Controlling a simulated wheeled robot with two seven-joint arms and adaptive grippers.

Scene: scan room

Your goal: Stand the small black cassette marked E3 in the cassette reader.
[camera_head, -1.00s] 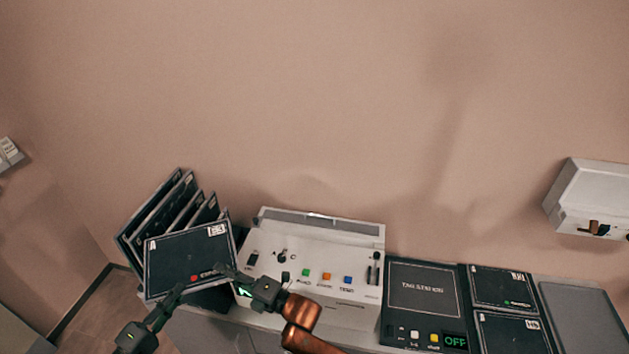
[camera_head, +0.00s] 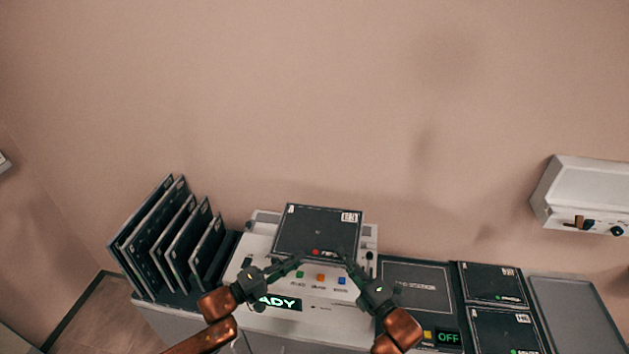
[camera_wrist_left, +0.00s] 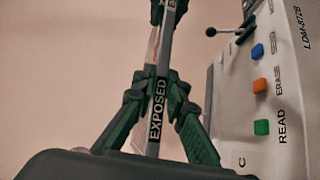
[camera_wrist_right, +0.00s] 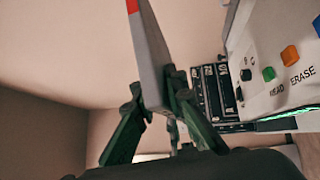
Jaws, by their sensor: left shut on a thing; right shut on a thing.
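The black cassette marked E3 (camera_head: 318,230) is held tilted over the back of the white cassette reader (camera_head: 262,246), its label at the upper right and a red dot at its lower edge. It hides the reader's top slot; I cannot tell whether it touches the reader. My left gripper (camera_head: 300,260) is shut on its lower left edge, and my right gripper (camera_head: 346,262) on its lower right edge. The left wrist view shows the fingers pinching the edge printed EXPOSED (camera_wrist_left: 157,115). The right wrist view shows a pinched edge with a red end (camera_wrist_right: 150,55).
A rack of several black cassettes (camera_head: 165,240) stands left of the reader. A black tag station (camera_head: 415,275) showing OFF lies to its right, then two flat cassettes (camera_head: 492,285) and an empty grey tray (camera_head: 575,310). A white wall box (camera_head: 580,190) hangs at far right.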

